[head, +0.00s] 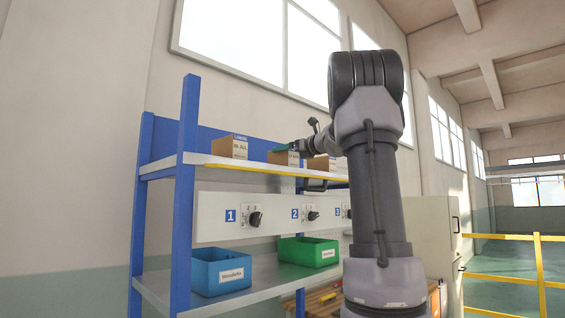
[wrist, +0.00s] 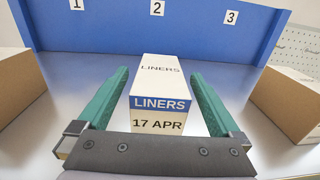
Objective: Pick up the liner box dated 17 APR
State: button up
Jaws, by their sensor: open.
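The liner box dated 17 APR (wrist: 160,84) is a carton with a white top, a blue LINERS band and a date label facing me. It stands on the shelf under the number 2. My gripper (wrist: 160,74) is open, with one green finger on each side of the box. A narrow gap shows between each finger and the box. In the head view, the middle box (head: 277,158) is partly covered by my gripper (head: 287,148) on the upper shelf.
Other cartons stand to the left (wrist: 18,88) and right (wrist: 292,102), clear of the fingers. A blue back panel (wrist: 160,38) rises behind. Below are numbered knobs, a blue bin (head: 221,271) and a green bin (head: 307,252).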

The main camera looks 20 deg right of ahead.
jog(key=x, duration=0.2)
jog(key=shift+w+f, duration=0.1)
jog(key=shift+w, duration=0.25)
grip_shut()
